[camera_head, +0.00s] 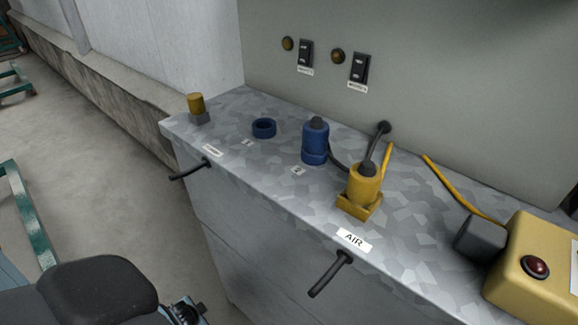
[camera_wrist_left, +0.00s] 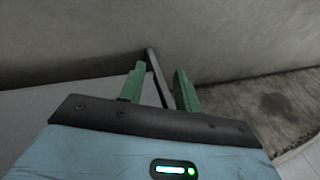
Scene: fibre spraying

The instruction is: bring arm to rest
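In the wrist view my left gripper (camera_wrist_left: 160,88) shows two green fingers standing apart, with nothing held between them. Behind them are a grey wall and a grey surface. In the head view a dark rounded part of my left arm is at the lower left, off the front of the metal counter (camera_head: 225,170); I cannot make out the fingers there. My right arm and gripper are not in view.
On the counter stand a yellow-capped part (camera_head: 196,103), a blue ring (camera_head: 264,128), a blue connector (camera_head: 315,140), a yellow connector (camera_head: 364,185) and a yellow button box (camera_head: 535,265). Black handles (camera_head: 330,273) stick out in front. Green frames (camera_head: 33,215) stand on the left.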

